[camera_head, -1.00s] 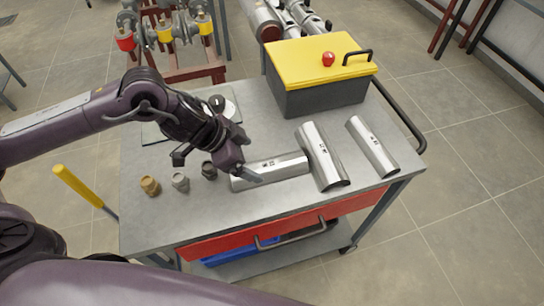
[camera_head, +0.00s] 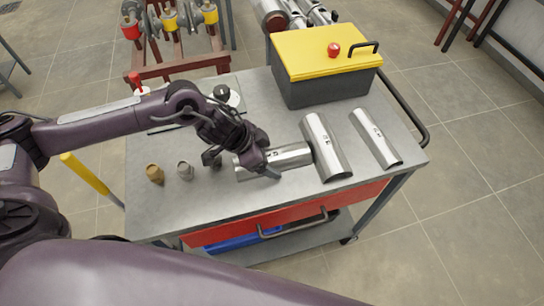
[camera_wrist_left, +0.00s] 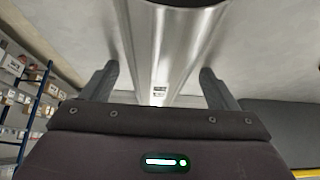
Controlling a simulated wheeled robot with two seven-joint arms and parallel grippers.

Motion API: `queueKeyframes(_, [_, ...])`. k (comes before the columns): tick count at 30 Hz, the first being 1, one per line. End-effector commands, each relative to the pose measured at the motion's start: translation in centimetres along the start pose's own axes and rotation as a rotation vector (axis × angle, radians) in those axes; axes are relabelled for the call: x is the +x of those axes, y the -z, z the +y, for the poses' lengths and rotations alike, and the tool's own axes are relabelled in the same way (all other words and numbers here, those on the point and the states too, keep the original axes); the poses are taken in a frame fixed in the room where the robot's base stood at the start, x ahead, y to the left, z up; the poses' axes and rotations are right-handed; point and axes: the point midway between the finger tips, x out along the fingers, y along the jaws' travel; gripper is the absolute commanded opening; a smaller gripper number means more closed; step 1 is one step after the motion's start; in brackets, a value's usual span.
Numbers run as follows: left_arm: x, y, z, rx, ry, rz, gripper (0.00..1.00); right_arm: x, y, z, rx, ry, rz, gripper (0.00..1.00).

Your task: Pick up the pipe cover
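Three silver half-round pipe covers lie on the grey cart top. The left one (camera_head: 295,155) lies crosswise, the middle one (camera_head: 326,147) and the right one (camera_head: 376,138) point away from me. My left gripper (camera_head: 242,165) is over the left cover and hides part of it. In the left wrist view the gripper (camera_wrist_left: 159,84) is open. Its two fingers stand on either side of a shiny metal cover (camera_wrist_left: 168,45) with a small dark label, with gaps on both sides. Whether the fingers reach below its edges I cannot tell. My right gripper is not in view.
A dark toolbox with a yellow lid (camera_head: 315,52) stands at the back of the cart (camera_head: 235,205). A brown fitting (camera_head: 155,174) and a grey fitting (camera_head: 185,170) stand at the left. A black handrail (camera_head: 405,108) runs along the right side.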

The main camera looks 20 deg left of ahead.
Motion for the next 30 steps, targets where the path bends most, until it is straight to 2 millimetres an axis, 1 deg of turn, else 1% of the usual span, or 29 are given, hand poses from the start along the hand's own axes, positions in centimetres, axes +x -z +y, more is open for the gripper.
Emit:
queueKeyframes(1, [0.0,0.0,0.0,0.0,0.0,0.0,0.74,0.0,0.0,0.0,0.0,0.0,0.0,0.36])
queueKeyframes(6, [0.0,0.0,0.0,0.0,0.0,0.0,0.52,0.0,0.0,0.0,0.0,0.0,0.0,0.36])
queueKeyframes(9, [-0.1,0.0,0.0,0.0,0.0,0.001,0.4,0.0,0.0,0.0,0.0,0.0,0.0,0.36])
queueKeyframes(17, [-0.2,0.2,0.0,0.0,0.001,0.002,0.4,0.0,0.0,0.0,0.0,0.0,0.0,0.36])
queueKeyframes(22, [-1.3,0.9,-0.1,0.001,0.001,0.003,0.4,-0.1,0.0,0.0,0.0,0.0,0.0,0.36])
queueKeyframes(26, [-3.3,2.2,-0.1,0.003,0.004,0.005,0.4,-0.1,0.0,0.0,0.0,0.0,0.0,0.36])
queueKeyframes(29, [-5.4,3.6,-0.1,0.005,0.004,0.006,0.4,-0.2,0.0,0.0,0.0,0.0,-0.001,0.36])
queueKeyframes(30, [-6.4,4.3,-0.1,0.006,0.005,0.007,0.4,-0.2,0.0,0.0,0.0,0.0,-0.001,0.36])
